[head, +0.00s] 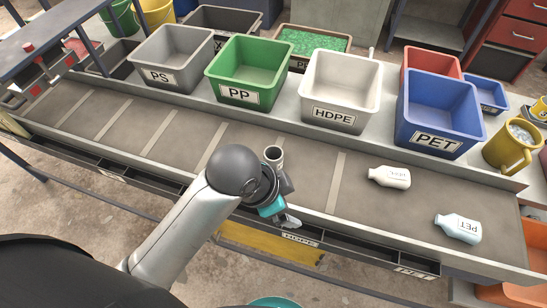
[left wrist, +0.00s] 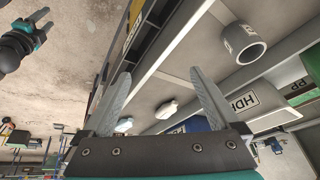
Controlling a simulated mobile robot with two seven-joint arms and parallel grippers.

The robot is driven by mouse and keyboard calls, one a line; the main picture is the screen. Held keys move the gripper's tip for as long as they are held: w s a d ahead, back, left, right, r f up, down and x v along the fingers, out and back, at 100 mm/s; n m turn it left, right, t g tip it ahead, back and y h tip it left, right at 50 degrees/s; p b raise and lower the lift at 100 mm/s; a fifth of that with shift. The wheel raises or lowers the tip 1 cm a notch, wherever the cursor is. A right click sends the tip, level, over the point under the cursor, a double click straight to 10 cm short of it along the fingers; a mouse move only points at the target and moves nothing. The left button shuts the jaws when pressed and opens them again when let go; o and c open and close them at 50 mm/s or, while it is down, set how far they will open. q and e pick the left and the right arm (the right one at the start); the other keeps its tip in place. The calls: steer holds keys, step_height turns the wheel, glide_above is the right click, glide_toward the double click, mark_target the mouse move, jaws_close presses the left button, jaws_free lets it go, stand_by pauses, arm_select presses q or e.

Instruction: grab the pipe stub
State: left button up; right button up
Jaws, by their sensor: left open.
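The pipe stub (head: 273,156) is a short, pale grey hollow cylinder on the conveyor belt, its dark open end facing up in the head view. In the left wrist view the pipe stub (left wrist: 242,43) shows a pale label and lies beyond and right of the fingers. My left gripper (head: 288,204) is just below the stub in the head view, near the belt's front edge. In the left wrist view my left gripper (left wrist: 160,76) is open with nothing between its fingers. My right gripper (left wrist: 40,27) shows small at the upper left there; its opening is unclear.
A white HDPE bottle (head: 390,177) and a pale PET bottle (head: 458,228) lie on the belt (head: 330,165) to the right. Labelled bins stand behind it, including green PP (head: 222,90), white HDPE (head: 314,103) and blue PET (head: 409,120). The belt's left part is clear.

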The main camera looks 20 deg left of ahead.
arm_select(q)
steer(key=w+d+r+m, duration=0.2)
steer(key=w+d+m, duration=0.15)
steer(key=m, duration=0.25)
steer(key=m+g+y, duration=0.2)
steer(key=m+y, duration=0.2)
steer(key=m, duration=0.7)
glide_toward(274, 154)
steer(key=f, duration=0.2)
steer(key=f+b, duration=0.1)
steer(key=f, duration=0.1)
steer(key=w+f, duration=0.1)
steer(key=f, duration=0.1)
steer(key=shift+a+f, duration=0.15)
steer(key=shift+a, duration=0.15)
steer(key=shift+w+a+f+b, duration=0.1)
steer(key=shift+f+b, duration=0.1)
steer(key=shift+f, duration=0.7)
steer(key=shift+w+f+b, duration=0.15)
steer(key=shift+f+b, duration=0.1)
steer(key=shift+f, duration=0.6)
steer(key=shift+w+a+f+b, duration=0.1)
steer(key=shift+f+b, duration=0.1)
steer(key=shift+f, duration=0.7)
arm_select(e)
step_height(274, 154, down, 2)
steer(key=shift+s+a+f, duration=0.1)
steer(key=shift+a+f, duration=0.05)
steer(key=shift+f, duration=0.05)
